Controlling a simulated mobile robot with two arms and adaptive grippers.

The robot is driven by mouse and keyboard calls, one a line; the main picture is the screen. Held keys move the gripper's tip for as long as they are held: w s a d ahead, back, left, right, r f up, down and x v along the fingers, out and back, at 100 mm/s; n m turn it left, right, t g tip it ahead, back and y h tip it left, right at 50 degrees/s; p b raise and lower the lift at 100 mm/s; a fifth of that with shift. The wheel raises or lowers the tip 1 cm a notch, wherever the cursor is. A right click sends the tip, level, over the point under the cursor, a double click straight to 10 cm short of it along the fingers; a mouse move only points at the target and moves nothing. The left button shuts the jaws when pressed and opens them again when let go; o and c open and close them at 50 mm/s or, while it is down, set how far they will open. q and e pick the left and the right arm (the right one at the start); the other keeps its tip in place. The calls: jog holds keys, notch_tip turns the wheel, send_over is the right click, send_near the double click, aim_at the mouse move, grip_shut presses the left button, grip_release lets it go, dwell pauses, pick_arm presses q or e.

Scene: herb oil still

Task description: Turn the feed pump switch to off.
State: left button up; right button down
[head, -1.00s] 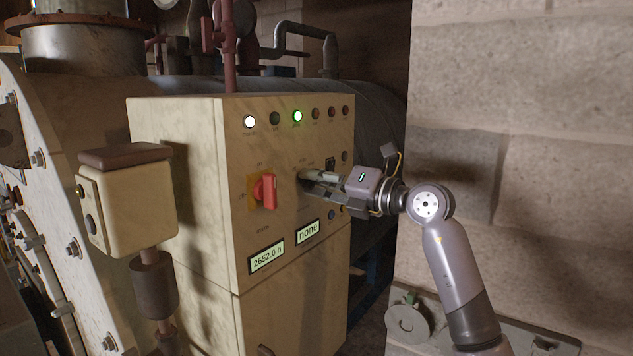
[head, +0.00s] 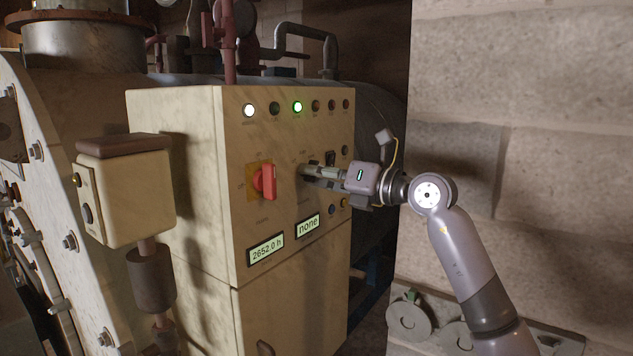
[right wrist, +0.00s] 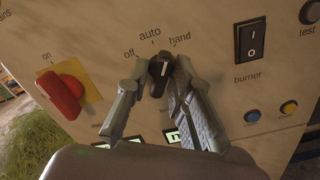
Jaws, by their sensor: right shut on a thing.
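The feed pump switch is a small black knob (right wrist: 159,77) with a white mark, under the labels off, auto and hand. In the right wrist view its mark points roughly up, near auto; I cannot tell its exact setting. My right gripper (right wrist: 161,68) is shut on the knob, one finger on each side. In the head view the right gripper (head: 308,172) reaches the panel from the right, and its fingers hide the knob. My left gripper is not in view.
The cream control cabinet (head: 180,200) carries a red rotary switch (head: 266,182) left of my gripper. A black burner rocker (right wrist: 251,40) and blue and yellow buttons (right wrist: 252,116) sit close on the right. A block wall (head: 540,130) stands right of my arm.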

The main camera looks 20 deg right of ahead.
jog(key=shift+w+d+n+b, duration=0.1)
jog(key=shift+n+b, duration=1.6)
jog(key=shift+n, duration=2.4)
jog(key=shift+d+n+b, duration=0.1)
jog(key=shift+n+b, duration=1.55)
jog(key=shift+n, duration=2.45)
jog(key=c, duration=1.7)
grip_release()
jog(key=shift+o, duration=0.2)
jog(key=v, duration=1.2)
